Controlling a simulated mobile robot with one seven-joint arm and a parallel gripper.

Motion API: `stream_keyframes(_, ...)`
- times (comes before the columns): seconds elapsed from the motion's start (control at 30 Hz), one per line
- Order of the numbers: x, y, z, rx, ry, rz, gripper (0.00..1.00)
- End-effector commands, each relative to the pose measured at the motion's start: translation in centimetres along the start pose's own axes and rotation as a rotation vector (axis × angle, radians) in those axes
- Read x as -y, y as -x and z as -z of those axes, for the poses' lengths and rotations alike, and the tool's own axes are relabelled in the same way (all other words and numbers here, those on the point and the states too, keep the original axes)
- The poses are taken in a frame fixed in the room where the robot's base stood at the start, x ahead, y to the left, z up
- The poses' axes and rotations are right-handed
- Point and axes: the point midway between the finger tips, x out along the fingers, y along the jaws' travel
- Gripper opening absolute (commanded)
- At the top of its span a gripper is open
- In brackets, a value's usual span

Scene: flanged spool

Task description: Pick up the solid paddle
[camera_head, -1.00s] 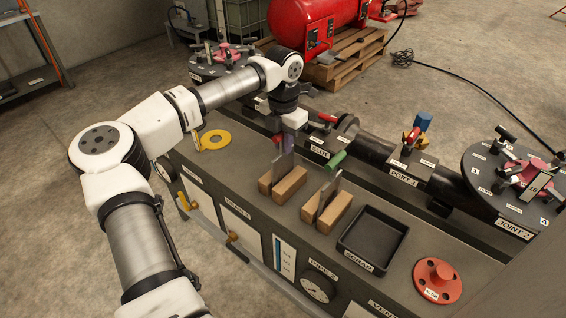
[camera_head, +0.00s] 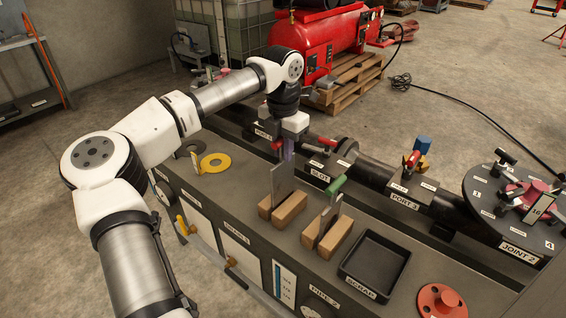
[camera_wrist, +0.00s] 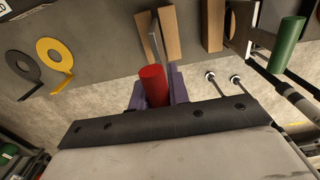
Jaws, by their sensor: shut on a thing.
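My gripper (camera_head: 288,150) has purple fingers shut on the red handle (camera_wrist: 153,85) of a flat grey paddle (camera_head: 281,182). The paddle hangs upright above and between a pair of wooden blocks (camera_head: 291,209). More of its plate shows above the blocks now; I cannot tell whether its lower edge is clear of the gap. No hole shows in the visible part of the plate. In the wrist view, the plate shows nearly edge-on as a thin grey strip (camera_wrist: 156,42) between the blocks.
A second plate (camera_head: 328,217) with a green handle (camera_head: 336,186) stands in another block pair (camera_head: 337,238) to the right. A black scrap tray (camera_head: 375,257) and a red flange (camera_head: 441,303) lie beyond. A yellow ring (camera_head: 214,162) lies left. The black pipe (camera_head: 374,176) runs behind.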

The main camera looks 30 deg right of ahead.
Motion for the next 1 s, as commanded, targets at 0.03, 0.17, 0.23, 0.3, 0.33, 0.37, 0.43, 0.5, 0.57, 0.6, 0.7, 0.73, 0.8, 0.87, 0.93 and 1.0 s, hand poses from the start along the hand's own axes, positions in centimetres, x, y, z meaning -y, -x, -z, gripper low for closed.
stream_keyframes(0.03,0.0,1.2,-0.1,0.004,0.000,-0.005,0.00)
stream_keyframes(0.17,0.0,4.3,-0.1,0.005,0.002,-0.004,0.00)
stream_keyframes(0.23,0.0,6.1,-0.1,0.004,0.002,-0.005,0.00)
stream_keyframes(0.3,0.0,7.9,-0.1,0.005,0.001,-0.004,0.00)
stream_keyframes(0.33,0.0,8.6,-0.1,0.005,0.001,-0.004,0.00)
stream_keyframes(0.37,0.0,9.3,-0.1,0.005,0.002,-0.004,0.00)
stream_keyframes(0.43,0.0,10.8,-0.1,0.004,0.001,-0.003,0.00)
stream_keyframes(0.5,0.1,12.1,-0.1,0.003,0.000,-0.003,0.00)
stream_keyframes(0.57,0.0,12.9,-0.1,0.004,0.001,-0.002,0.00)
stream_keyframes(0.6,0.0,13.4,-0.1,0.003,0.001,-0.002,0.00)
stream_keyframes(0.7,0.0,14.2,0.0,0.002,0.000,-0.001,0.00)
stream_keyframes(0.73,0.0,14.4,0.0,0.002,0.000,-0.001,0.00)
stream_keyframes(0.8,0.0,14.7,0.0,0.002,0.000,-0.001,0.00)
stream_keyframes(0.87,0.0,14.8,0.0,0.002,0.000,0.000,0.00)
stream_keyframes(0.93,0.0,14.8,0.0,0.002,0.000,0.000,0.00)
stream_keyframes(1.0,0.0,14.8,0.0,0.002,0.000,0.000,0.00)
